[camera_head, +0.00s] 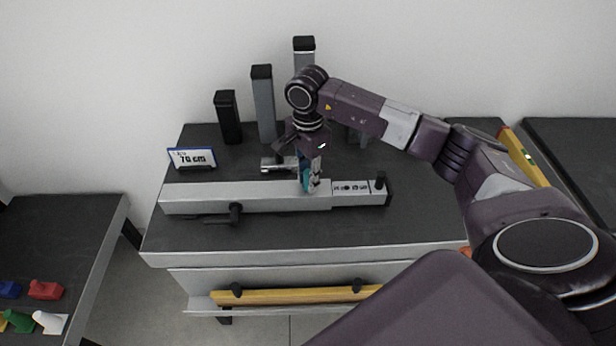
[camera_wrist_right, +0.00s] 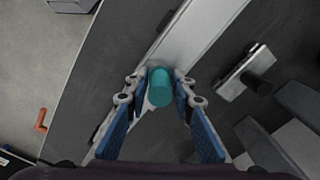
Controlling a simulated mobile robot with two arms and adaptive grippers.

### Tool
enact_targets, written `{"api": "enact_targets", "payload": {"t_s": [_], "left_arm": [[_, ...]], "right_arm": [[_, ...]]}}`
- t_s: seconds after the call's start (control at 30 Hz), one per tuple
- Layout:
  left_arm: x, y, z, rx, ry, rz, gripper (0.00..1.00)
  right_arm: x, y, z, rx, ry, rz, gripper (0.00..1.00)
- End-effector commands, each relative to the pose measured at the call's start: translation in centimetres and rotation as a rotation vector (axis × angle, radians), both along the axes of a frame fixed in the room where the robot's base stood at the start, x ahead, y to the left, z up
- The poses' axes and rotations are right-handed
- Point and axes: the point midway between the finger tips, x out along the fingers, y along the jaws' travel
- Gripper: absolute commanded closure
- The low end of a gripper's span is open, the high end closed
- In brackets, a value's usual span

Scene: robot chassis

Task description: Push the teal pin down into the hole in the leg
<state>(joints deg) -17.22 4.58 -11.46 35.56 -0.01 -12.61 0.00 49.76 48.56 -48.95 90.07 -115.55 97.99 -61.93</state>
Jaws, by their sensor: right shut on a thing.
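The leg (camera_head: 250,197) is a long silver bar lying on the dark worktop, with a thinner marked section (camera_head: 355,188) out of its right end. In the wrist view the leg (camera_wrist_right: 192,38) runs up and to the right. The teal pin (camera_wrist_right: 159,86) is between the fingertips of my right gripper (camera_wrist_right: 158,90), over the leg. In the head view the right gripper (camera_head: 312,184) points down at the leg near where the thinner section begins, and the teal pin (camera_head: 306,179) shows partly behind it. The hole is hidden. My left gripper is not in view.
A sign reading 70 cm (camera_head: 192,158) stands at the back left. Upright posts, one black (camera_head: 228,117) and one grey (camera_head: 264,105), stand behind the leg. A yellow level (camera_head: 290,296) lies on the lower front shelf. Coloured pieces (camera_head: 46,289) lie on the left table.

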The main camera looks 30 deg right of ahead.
Motion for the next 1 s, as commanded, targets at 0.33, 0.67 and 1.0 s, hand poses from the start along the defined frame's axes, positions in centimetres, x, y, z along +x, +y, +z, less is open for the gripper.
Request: {"api": "enact_targets", "payload": {"t_s": [0.33, 0.67, 1.0], "left_arm": [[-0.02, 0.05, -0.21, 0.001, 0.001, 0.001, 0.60], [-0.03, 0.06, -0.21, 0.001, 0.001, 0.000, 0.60], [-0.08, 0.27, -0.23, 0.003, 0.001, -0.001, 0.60]], "right_arm": [[0.02, -0.01, -0.24, 0.000, -0.001, 0.000, 1.00], [0.01, 0.00, -0.24, 0.000, 0.000, 0.000, 0.57], [0.09, -0.01, 0.39, 0.000, -0.003, 0.000, 0.57]]}}
